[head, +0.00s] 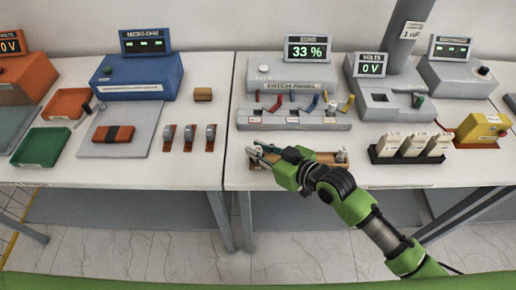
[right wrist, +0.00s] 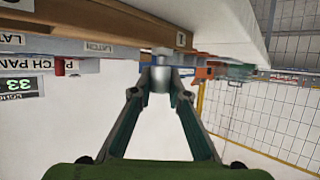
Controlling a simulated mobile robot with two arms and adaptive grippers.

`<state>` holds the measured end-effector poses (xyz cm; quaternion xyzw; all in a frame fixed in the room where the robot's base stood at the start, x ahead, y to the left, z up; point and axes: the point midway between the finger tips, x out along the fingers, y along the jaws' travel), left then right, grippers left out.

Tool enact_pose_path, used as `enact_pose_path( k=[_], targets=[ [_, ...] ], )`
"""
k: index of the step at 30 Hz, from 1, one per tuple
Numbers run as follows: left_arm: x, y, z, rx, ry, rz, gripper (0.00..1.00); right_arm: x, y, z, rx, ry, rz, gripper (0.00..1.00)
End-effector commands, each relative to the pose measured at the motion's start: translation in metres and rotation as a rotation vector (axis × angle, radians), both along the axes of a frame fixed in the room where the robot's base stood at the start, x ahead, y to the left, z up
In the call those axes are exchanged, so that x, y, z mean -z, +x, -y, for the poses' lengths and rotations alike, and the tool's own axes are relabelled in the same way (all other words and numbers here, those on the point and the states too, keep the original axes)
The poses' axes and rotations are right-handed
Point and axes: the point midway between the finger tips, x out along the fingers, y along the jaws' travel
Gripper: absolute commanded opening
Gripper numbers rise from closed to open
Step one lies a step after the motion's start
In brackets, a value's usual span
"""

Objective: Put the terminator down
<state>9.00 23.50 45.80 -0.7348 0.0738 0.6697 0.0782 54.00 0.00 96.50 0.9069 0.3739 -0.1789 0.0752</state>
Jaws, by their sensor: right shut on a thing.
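My right gripper (head: 256,151) reaches in from the lower right, over the left end of a wooden tray (head: 326,159) at the front edge of the right table. In the right wrist view its fingertips (right wrist: 160,92) are shut on a small silver cylinder (right wrist: 160,77), which looks like the terminator. That view is upside down; the wooden tray (right wrist: 105,40) with its labels lies close to the cylinder. I cannot tell whether they touch. A small light-coloured piece (head: 341,155) stands at the tray's right end. My left gripper is out of view.
The patch panel (head: 290,119) with coloured levers stands just behind the tray. A black rack of white blocks (head: 412,148) is to the right, and a yellow box (head: 481,128) beyond it. Several orange-based clips (head: 189,138) stand on the left table, across a narrow gap.

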Motion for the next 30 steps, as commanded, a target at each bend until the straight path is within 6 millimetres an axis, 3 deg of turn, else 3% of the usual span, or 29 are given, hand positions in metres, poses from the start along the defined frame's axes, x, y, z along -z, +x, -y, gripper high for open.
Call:
enact_pose_path(
  k=[1, 3, 16, 30],
  targets=[
    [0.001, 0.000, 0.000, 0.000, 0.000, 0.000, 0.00, 0.001, 0.000, 0.000, 0.000, -0.001, -0.001, 0.21],
    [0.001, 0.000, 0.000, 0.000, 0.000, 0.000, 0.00, 0.001, 0.000, 0.000, 0.000, -0.001, -0.001, 0.32],
    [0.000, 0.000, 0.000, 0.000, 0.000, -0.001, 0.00, -0.003, -0.002, 0.003, 0.001, -0.002, 0.000, 0.32],
    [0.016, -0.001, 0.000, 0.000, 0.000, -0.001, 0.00, -0.033, -0.058, 0.058, -0.001, -0.004, 0.000, 0.32]
  ],
)
